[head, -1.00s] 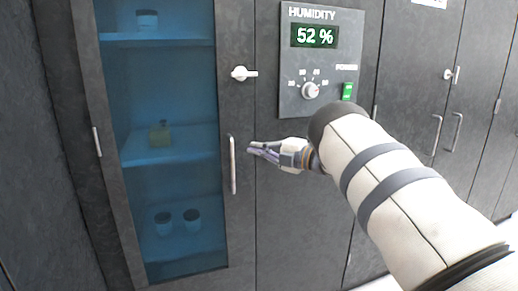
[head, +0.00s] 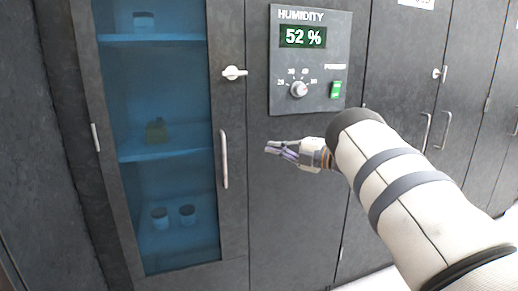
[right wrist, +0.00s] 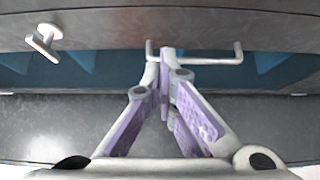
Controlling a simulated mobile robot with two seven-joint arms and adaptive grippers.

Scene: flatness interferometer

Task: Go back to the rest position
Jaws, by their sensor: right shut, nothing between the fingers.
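My right gripper (head: 279,150) is shut and empty in the head view, in front of the grey panel to the right of the cabinet's door handle (head: 224,159). A gap shows between its fingertips and the handle. In the right wrist view my shut fingers (right wrist: 164,85) point toward the cabinet front, with the handle (right wrist: 215,61) behind their tips. The glass door (head: 165,190) of the cabinet looks closed. My left gripper is not in view.
A humidity panel (head: 310,95) reads 52 % above my gripper, with a knob (head: 298,90) and a green switch (head: 336,90). A white latch (head: 234,73) sits above the handle. Jars (head: 160,218) stand on shelves behind the glass. More grey cabinets line the right.

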